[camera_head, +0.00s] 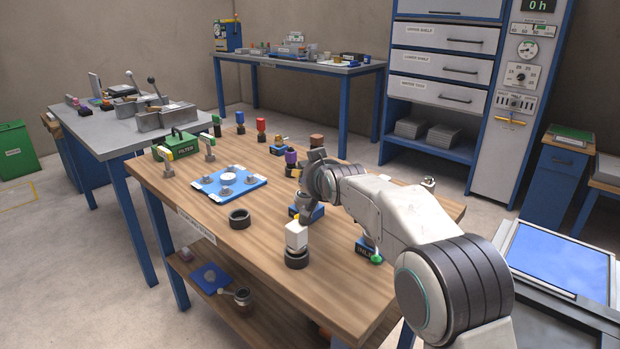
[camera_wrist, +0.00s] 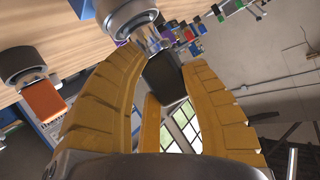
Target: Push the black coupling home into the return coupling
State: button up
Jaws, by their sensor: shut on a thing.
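In the wrist view, my gripper (camera_wrist: 163,62) has its yellow fingers closed on either side of a black block-like part, the black coupling (camera_wrist: 166,84). Just beyond its far end is a round grey metal fitting (camera_wrist: 128,12) with a shiny stub, which looks like the return coupling. The black coupling appears close to this stub. I cannot tell whether they touch or how deep any engagement is.
On the wooden table (camera_head: 200,205) stand a white block (camera_head: 296,236) on a dark ring, a loose black ring (camera_head: 239,219), a blue plate (camera_head: 212,184) and a green filter box (camera_head: 180,145). An orange block (camera_wrist: 42,99) shows at left in the wrist view.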

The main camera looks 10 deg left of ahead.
jog(key=shift+r+p, duration=0.2)
jog(key=shift+p, duration=0.2)
dwell(0.6)
jog(key=shift+w, duration=0.15)
dwell(0.6)
jog(key=shift+f+b, duration=0.35)
jog(key=shift+f, duration=0.15)
dwell(0.7)
jog(key=shift+a+r+p, duration=0.1)
jog(key=shift+r+p, duration=0.35)
jog(key=shift+r, duration=0.05)
jog(key=o, duration=1.3)
jog(key=shift+c, duration=0.2)
jog(key=v, duration=1.2)
